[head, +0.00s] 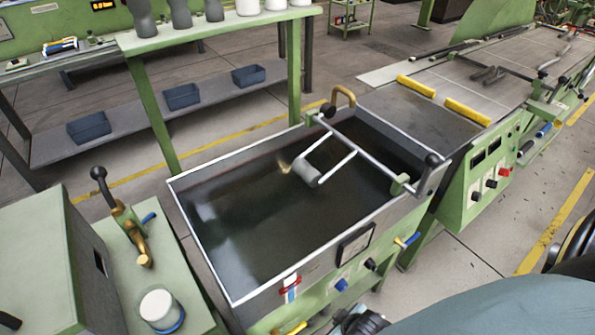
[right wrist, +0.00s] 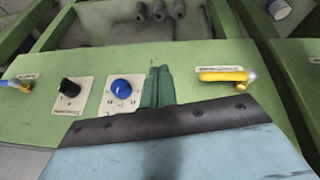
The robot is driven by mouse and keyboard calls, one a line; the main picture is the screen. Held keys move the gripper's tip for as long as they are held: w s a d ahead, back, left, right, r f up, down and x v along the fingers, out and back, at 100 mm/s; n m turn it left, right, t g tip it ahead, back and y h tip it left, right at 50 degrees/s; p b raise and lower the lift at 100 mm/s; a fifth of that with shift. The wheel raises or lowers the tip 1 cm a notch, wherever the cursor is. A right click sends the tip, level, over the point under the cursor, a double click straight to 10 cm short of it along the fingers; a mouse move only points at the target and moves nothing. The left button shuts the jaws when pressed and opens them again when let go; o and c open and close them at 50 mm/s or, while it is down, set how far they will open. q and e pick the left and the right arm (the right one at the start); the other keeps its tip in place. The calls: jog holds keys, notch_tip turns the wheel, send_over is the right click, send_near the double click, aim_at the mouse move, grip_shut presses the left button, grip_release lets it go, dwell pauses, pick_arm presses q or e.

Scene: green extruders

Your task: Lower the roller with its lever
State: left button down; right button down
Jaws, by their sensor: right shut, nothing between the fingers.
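The roller (head: 307,170) is a short grey cylinder on a thin metal frame over the dark tank (head: 205,238). The frame spans the tank's right part and looks raised from the liquid, though the exact gap is hard to tell. A lever with a black ball knob (head: 434,160) stands at the frame's near right end. Another black ball (head: 328,110) is at its far end. My right gripper (right wrist: 158,86) is shut and empty, in front of the green panel in the right wrist view. The roller and its lever do not show there. My left gripper is out of view.
The tank's front panel carries a blue knob (right wrist: 122,88), a black knob (right wrist: 69,88) and a yellow handle (right wrist: 222,75). A blue-handled valve (head: 408,240) projects from its right part. A green side table holds a white pot (head: 160,306). Floor shows at the right.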

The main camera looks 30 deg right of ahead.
jog(key=w+r+t+p, duration=0.1)
jog(key=w+r, duration=0.1)
jog(key=r, duration=0.6)
jog(key=w+d+r+t+p, duration=0.1)
jog(key=w+r, duration=0.1)
jog(key=r, duration=0.7)
jog(key=w+r+t+h+p, duration=0.1)
jog(key=w+r, duration=0.1)
jog(key=r, duration=0.7)
jog(key=shift+w+d+r, duration=0.2)
jog(key=shift+w+d, duration=0.05)
jog(key=shift+w, duration=0.15)
jog(key=w+d+r+n+t+y, duration=0.1)
jog(key=w+d+r+n+t, duration=0.25)
jog(key=w+r+t, duration=0.45)
jog(key=w+d+f+b, duration=0.1)
jog(key=w+f, duration=0.3)
jog(key=w, duration=0.6)
jog(key=w+d+f, duration=0.2)
jog(key=w+f, duration=0.3)
jog(key=w, duration=0.5)
jog(key=shift+d+b, duration=0.15)
jog(key=shift+b, duration=0.2)
jog(key=shift+s+m, duration=0.1)
jog(key=shift+m, duration=0.15)
